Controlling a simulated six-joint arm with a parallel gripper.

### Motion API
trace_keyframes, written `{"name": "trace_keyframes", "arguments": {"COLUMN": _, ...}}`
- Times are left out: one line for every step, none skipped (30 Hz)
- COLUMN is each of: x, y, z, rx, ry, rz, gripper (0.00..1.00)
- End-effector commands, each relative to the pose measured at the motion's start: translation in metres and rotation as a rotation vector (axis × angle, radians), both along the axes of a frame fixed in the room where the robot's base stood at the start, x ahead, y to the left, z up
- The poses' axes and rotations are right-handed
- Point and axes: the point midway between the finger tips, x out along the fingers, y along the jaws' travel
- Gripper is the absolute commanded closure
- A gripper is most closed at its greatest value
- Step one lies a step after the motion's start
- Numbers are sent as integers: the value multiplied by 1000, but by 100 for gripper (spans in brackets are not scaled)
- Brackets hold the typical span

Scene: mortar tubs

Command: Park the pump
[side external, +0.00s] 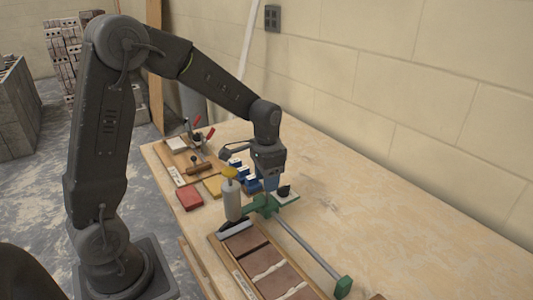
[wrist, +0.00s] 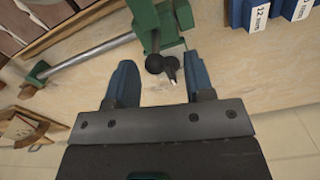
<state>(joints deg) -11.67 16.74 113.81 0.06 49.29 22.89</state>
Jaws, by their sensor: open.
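I cannot tell for sure which thing is the pump; a pale grey cylinder with a yellow top (side external: 232,203) stands upright by the tile tray in the side view. A green bar clamp (side external: 317,254) with a long grey bar lies on the bench; its green end also shows in the wrist view (wrist: 147,22). My gripper (side external: 268,183) is over the clamp's green end, close to a black ball knob (side external: 284,190). In the wrist view my gripper (wrist: 160,82) has its two blue fingers apart, with nothing held. The black knob (wrist: 155,63) and a silver tip show just beyond the fingertips.
A tray (side external: 243,283) with brown tiles lies at the front. Blue labelled blocks (side external: 251,184), a red block (side external: 190,198) and a yellow block (side external: 213,185) stand left of my gripper. A wooden board (side external: 179,160) holds red-handled clamps. The bench's right side is clear (side external: 420,220).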

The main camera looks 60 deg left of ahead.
Motion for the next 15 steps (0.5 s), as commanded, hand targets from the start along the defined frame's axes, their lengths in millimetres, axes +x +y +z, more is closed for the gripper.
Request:
{"name": "trace_keyframes", "arguments": {"x": 1, "y": 0, "z": 14, "rx": 2, "ry": -7, "rz": 0, "gripper": 52}}
{"name": "trace_keyframes", "arguments": {"x": 1, "y": 0, "z": 21, "rx": 2, "ry": -7, "rz": 0, "gripper": 52}}
{"name": "trace_keyframes", "arguments": {"x": 1, "y": 0, "z": 30, "rx": 2, "ry": -7, "rz": 0, "gripper": 52}}
{"name": "trace_keyframes", "arguments": {"x": 1, "y": 0, "z": 37, "rx": 2, "ry": -7, "rz": 0, "gripper": 52}}
{"name": "trace_keyframes", "arguments": {"x": 0, "y": 0, "z": 43, "rx": 2, "ry": -7, "rz": 0, "gripper": 52}}
{"name": "trace_keyframes", "arguments": {"x": 1, "y": 1, "z": 51, "rx": 2, "ry": -6, "rz": 0, "gripper": 52}}
{"name": "trace_keyframes", "arguments": {"x": 1, "y": 1, "z": 57, "rx": 2, "ry": -6, "rz": 0, "gripper": 52}}
{"name": "trace_keyframes", "arguments": {"x": 0, "y": 1, "z": 62, "rx": 2, "ry": -6, "rz": 0, "gripper": 52}}
{"name": "trace_keyframes", "arguments": {"x": 0, "y": 1, "z": 69, "rx": 2, "ry": -5, "rz": 0, "gripper": 52}}
{"name": "trace_keyframes", "arguments": {"x": 0, "y": 1, "z": 73, "rx": 2, "ry": -5, "rz": 0, "gripper": 52}}
{"name": "trace_keyframes", "arguments": {"x": 0, "y": 1, "z": 77, "rx": 2, "ry": -5, "rz": 0, "gripper": 52}}
{"name": "trace_keyframes", "arguments": {"x": 0, "y": 1, "z": 82, "rx": 2, "ry": -5, "rz": -1, "gripper": 52}}
{"name": "trace_keyframes", "arguments": {"x": 0, "y": 1, "z": 85, "rx": 2, "ry": -5, "rz": -1, "gripper": 52}}
{"name": "trace_keyframes", "arguments": {"x": 0, "y": 1, "z": 87, "rx": 1, "ry": -3, "rz": -1, "gripper": 52}}
{"name": "trace_keyframes", "arguments": {"x": 0, "y": 1, "z": 90, "rx": 1, "ry": -3, "rz": -1, "gripper": 52}}
